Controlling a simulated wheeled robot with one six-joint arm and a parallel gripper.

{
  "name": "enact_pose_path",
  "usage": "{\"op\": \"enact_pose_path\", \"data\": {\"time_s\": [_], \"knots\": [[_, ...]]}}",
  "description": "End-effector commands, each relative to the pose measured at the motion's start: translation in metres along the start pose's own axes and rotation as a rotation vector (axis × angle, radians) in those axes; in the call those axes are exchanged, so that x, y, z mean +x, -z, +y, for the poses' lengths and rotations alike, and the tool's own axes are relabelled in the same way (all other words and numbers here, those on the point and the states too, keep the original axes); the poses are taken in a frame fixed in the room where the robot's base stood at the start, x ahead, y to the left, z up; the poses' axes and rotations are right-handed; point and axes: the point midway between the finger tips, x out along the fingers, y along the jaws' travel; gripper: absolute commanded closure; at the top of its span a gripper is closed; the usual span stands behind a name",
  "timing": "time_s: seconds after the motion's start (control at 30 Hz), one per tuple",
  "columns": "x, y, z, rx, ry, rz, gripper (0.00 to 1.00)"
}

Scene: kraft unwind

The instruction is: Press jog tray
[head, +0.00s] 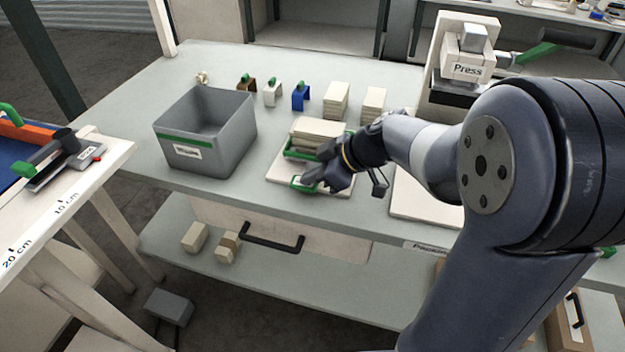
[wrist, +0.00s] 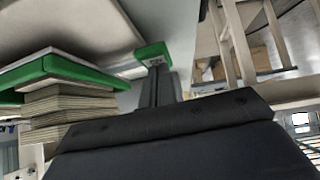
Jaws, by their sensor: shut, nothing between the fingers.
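The jog tray is a pale board (head: 278,172) with green edging, on the grey bench in the middle of the head view. A stack of cream sheets (head: 318,129) lies on it, and layered sheets (wrist: 68,108) beside green edging show at the left of the wrist view. A small green part (head: 301,184) is at the tray's front; a green piece (wrist: 153,54) also shows just beyond my fingertips. My gripper (head: 310,180) is shut and empty, low over the tray's front. I cannot tell whether it touches the green part. My wrist hides the tray's right side.
A grey bin (head: 230,145) with a green stripe stands left of the tray. Brown, white and blue blocks (head: 299,97) and cream stacks (head: 336,100) line up behind. A press (head: 466,68) with a green-gripped lever stands at the back right.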

Motion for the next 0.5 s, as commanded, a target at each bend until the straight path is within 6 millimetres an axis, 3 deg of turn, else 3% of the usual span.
{"op": "enact_pose_path", "data": {"time_s": [0.5], "knots": [[0.0143, -0.0148, -0.0041, -0.062, -0.061, -0.003, 1.0]]}}
